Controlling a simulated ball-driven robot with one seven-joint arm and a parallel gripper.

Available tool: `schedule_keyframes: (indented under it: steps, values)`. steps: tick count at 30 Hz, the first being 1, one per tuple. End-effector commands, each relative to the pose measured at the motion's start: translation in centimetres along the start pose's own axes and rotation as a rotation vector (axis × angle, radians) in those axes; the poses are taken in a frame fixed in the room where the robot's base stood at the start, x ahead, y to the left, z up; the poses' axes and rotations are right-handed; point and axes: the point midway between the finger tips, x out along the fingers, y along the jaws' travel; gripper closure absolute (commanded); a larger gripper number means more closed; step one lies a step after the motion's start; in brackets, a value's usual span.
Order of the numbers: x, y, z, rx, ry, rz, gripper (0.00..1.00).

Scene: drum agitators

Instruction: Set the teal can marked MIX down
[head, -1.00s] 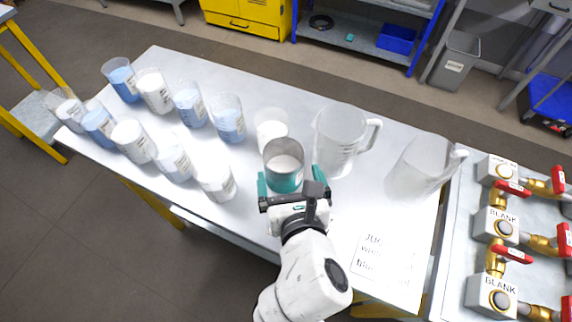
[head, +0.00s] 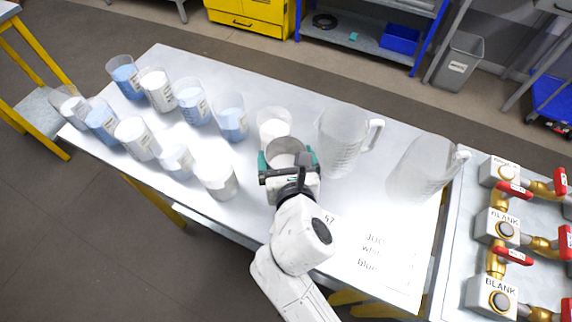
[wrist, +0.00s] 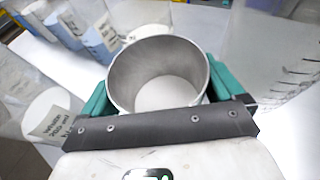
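The teal can (head: 286,147) stands on the white table with pale contents inside. Its grey metal inner wall and rim show in the wrist view (wrist: 125,75). Its lower outside is hidden behind my gripper, and no MIX marking is readable. My gripper (head: 288,160) reaches around the can from the near side. One teal finger is on each side of it, close to the wall. The fingers look spread wide in the head view, with a small gap at the right. The wrist view (wrist: 157,72) does not clearly show contact.
A white-filled beaker (head: 273,122) stands just behind the can. Two clear jugs (head: 342,140) (head: 425,168) stand to the right. Several blue and white beakers (head: 192,107) fill the left side. A printed sheet (head: 375,262) lies at front right. Valve blocks (head: 492,290) stand beyond the right edge.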

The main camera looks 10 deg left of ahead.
Motion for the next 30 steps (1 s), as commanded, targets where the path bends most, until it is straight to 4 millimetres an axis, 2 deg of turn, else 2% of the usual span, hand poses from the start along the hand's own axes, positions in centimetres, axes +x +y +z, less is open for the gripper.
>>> schedule_keyframes:
  steps: [1, 12, 13, 14, 23, 30]
  values:
    - [0.0, 0.0, 0.0, 0.0, 0.0, 0.0, 0.11]
    - [0.0, 0.0, 0.0, 0.0, 0.0, 0.0, 0.45]
    - [0.0, 0.0, 0.1, 0.0, -0.001, 0.001, 0.45]
    - [-0.1, 0.0, 0.1, 0.0, -0.001, 0.001, 0.51]
    - [-0.1, 0.0, 0.2, 0.0, -0.002, 0.001, 0.51]
    - [-0.4, 0.0, 1.2, 0.001, -0.003, 0.001, 0.51]
